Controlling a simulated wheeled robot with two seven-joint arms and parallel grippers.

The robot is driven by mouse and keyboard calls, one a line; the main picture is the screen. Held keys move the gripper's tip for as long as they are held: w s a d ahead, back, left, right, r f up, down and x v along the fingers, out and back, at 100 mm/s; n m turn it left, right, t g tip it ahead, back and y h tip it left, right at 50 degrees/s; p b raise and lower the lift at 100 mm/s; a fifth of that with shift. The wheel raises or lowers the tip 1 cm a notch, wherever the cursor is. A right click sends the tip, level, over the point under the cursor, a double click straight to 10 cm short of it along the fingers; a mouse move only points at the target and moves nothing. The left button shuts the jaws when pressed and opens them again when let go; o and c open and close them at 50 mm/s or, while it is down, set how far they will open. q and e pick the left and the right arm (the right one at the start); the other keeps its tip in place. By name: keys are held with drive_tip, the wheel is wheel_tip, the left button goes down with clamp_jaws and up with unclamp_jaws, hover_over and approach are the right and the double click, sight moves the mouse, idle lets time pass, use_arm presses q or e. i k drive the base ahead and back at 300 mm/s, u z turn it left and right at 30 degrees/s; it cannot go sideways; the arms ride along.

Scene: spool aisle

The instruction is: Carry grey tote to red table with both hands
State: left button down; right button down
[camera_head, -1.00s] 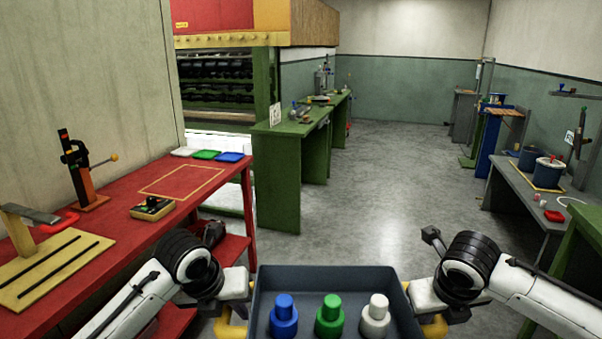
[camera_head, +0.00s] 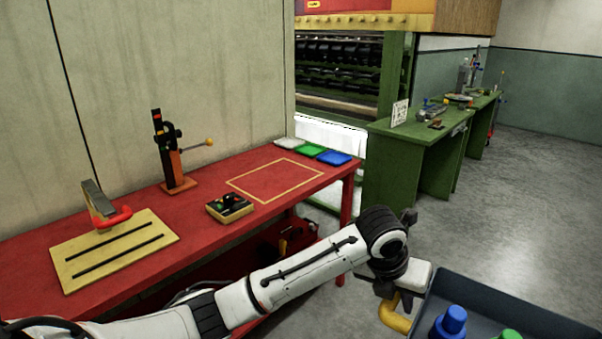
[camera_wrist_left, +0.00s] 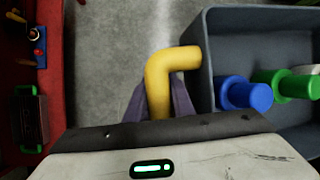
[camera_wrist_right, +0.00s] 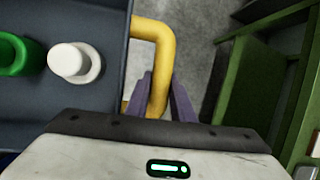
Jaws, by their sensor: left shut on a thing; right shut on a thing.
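The grey tote (camera_head: 520,312) is at the lower right of the head view, partly cut off by the frame edge. It holds a blue bottle-like piece (camera_wrist_left: 245,94), a green one (camera_wrist_left: 290,85) and a white one (camera_wrist_right: 75,62). My left gripper (camera_wrist_left: 160,108) is shut on the tote's yellow left handle (camera_head: 396,316). My right gripper (camera_wrist_right: 160,100) is shut on the yellow right handle (camera_wrist_right: 163,50); it is outside the head view. The red table (camera_head: 215,218) stands to the left, with a yellow outlined rectangle (camera_head: 276,180) on a bare part of its top.
On the red table are a slotted yellow board (camera_head: 115,250), an upright clamp tool (camera_head: 172,155), a small black-and-yellow box (camera_head: 229,207) and white, green and blue trays (camera_head: 333,157). A green bench (camera_head: 400,160) stands beyond. Grey floor (camera_head: 510,210) is open on the right.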

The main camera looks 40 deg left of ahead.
sight(275, 178)
drive_tip(key=u, duration=0.1)
drive_tip(key=i, duration=2)
drive_tip(key=u, duration=1.05)
drive_tip(key=i, duration=0.55)
drive_tip(key=u, duration=1.1)
drive_tip(key=i, duration=0.7)
drive_tip(key=u, duration=0.5)
